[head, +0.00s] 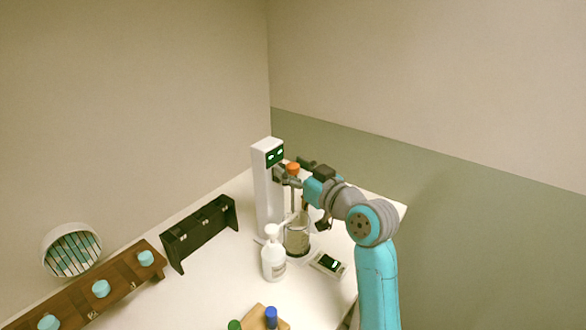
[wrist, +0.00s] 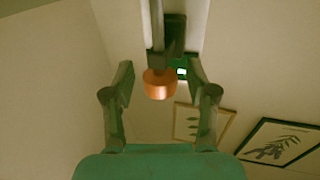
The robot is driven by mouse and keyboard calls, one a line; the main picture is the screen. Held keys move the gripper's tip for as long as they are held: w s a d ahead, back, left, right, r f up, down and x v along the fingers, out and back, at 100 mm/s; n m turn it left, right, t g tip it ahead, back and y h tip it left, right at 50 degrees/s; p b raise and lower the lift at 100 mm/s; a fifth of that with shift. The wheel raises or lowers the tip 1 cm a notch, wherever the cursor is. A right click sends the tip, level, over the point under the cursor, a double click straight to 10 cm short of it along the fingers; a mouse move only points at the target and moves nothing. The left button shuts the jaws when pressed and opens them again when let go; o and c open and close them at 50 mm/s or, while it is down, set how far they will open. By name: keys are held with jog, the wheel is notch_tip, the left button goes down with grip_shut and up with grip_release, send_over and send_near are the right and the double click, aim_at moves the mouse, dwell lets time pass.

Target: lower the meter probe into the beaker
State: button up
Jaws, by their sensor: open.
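The meter stand (head: 265,200) is a tall white column with a green-lit display. A dark arm on it carries an orange knob (head: 293,169), and the thin probe (head: 291,196) hangs below. The glass beaker (head: 297,240) stands on the table under the probe. I cannot tell whether the probe's tip is inside the rim. My gripper (wrist: 160,68) is open, with one finger on each side of the orange knob (wrist: 160,85) in the wrist view. Both fingers look apart from the knob. In the head view my gripper is right of the stand, its fingers hard to make out.
A white pump bottle (head: 273,258) stands just in front of the beaker, and a small device with a screen (head: 328,263) lies to the right. A black rack (head: 200,232), a wooden rack (head: 122,282) and a round basket (head: 70,250) are left. Blue-capped (head: 271,317) and green-capped bottles are at the front.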

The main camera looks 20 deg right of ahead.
aim_at(293, 194)
grip_shut()
notch_tip(293, 194, down, 7)
jog(key=shift+f, duration=0.2)
dwell(0.4)
grip_release()
jog(key=shift+s, duration=0.1)
jog(key=v, duration=1.2)
